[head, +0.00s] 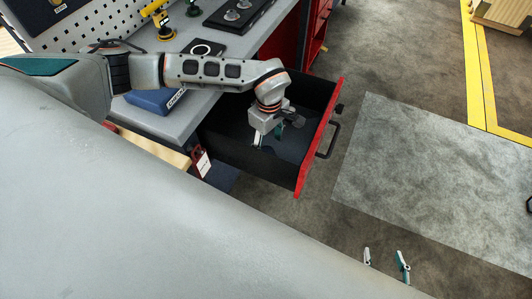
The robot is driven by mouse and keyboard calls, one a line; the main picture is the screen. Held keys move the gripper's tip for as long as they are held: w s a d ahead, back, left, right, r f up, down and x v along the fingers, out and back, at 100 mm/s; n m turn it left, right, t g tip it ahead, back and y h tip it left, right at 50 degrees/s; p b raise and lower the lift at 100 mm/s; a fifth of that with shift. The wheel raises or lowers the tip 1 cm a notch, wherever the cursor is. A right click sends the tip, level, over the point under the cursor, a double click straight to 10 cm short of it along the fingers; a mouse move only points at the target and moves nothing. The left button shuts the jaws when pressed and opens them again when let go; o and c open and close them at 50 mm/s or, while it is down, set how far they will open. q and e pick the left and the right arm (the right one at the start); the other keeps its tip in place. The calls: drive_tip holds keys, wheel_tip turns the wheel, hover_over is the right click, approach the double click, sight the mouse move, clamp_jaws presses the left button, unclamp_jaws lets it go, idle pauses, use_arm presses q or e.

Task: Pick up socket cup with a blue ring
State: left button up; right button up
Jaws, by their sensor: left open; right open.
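My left gripper (268,137) points down into the open drawer (322,138), with its fingers apart. It partly covers the drawer's dark inside. I cannot make out a socket cup with a blue ring; anything under or behind the gripper is hidden. Small metal round pieces sit in a black tray (258,12) on the workbench, and I cannot tell a blue ring on them. My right gripper (385,261) shows only its two separated fingertips at the bottom, over the floor, apart from the drawer.
The grey workbench (178,122) carries a blue case (157,101) and a yellow tool (160,20). A pegboard (80,38) stands behind. The drawer has a red front and a black handle (329,140). A red tag (200,162) hangs by it. Floor at right is open.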

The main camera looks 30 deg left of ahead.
sight(267, 151)
use_arm(q)
wheel_tip(267, 151, down, 5)
drive_tip(key=shift+s+a+f, duration=0.1)
drive_tip(key=shift+a+f, duration=0.05)
drive_tip(key=c, duration=1.3)
